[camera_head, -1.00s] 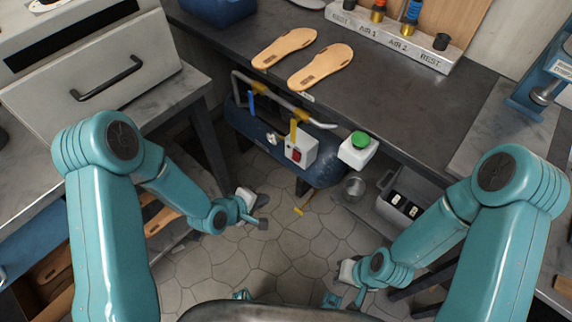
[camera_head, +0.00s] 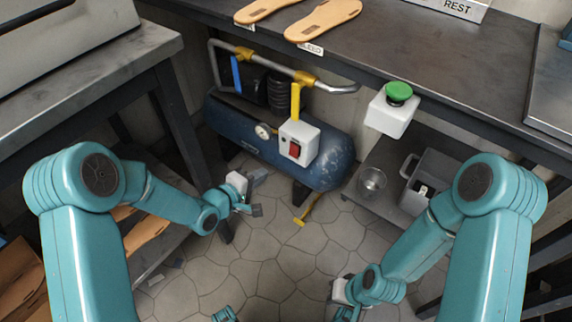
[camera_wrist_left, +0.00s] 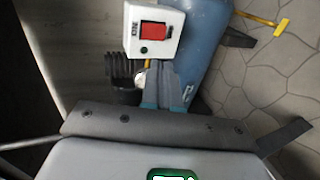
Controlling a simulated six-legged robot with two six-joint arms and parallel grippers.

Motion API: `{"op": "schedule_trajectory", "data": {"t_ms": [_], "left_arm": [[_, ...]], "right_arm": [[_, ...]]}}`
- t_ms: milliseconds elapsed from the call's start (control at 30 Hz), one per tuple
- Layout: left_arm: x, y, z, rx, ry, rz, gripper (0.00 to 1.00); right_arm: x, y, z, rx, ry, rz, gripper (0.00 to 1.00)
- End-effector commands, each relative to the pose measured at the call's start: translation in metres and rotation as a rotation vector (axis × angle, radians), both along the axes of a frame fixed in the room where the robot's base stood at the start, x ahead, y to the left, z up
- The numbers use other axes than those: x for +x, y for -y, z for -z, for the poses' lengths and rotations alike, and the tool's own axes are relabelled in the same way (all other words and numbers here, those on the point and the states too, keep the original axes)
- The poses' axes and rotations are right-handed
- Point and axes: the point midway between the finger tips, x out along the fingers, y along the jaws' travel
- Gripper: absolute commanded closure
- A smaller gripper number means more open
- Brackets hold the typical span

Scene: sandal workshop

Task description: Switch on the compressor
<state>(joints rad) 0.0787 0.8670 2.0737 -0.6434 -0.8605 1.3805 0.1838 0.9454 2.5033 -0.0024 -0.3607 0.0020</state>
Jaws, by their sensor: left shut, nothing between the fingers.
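The compressor (camera_head: 335,168) is a blue tank lying under the bench, with a round gauge (camera_head: 263,131) and a bent handle rail. A white switch box (camera_head: 311,140) on its front carries a red rocker switch (camera_head: 294,149). In the left wrist view the box (camera_wrist_left: 174,20) and red rocker (camera_wrist_left: 155,31) are at the top, just beyond the fingertips. My left gripper (camera_head: 256,192) is shut and empty, left of and below the switch box, apart from it; its fingers (camera_wrist_left: 162,68) lie together. My right gripper (camera_head: 342,292) is low in the head view, its fingers not clear.
A white box with a green button (camera_head: 398,93) hangs at the bench edge, right of the compressor. Sandal soles (camera_head: 322,20) lie on the bench (camera_head: 420,60). A glass bowl (camera_head: 371,181) and grey bin (camera_head: 410,195) sit on the lower shelf. Tiled floor (camera_head: 270,260) is open in front.

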Motion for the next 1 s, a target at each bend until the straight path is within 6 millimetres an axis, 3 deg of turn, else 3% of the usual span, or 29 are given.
{"op": "schedule_trajectory", "data": {"t_ms": [467, 1000], "left_arm": [[0.007, 0.003, 0.005, 0.000, 0.001, 0.001, 1.00], [0.088, 0.061, 0.045, 0.000, 0.001, 0.001, 1.00]], "right_arm": [[0.001, 0.000, 0.004, 0.000, 0.002, 0.002, 1.00], [0.008, 0.007, 0.040, -0.006, 0.014, 0.030, 1.00]]}}
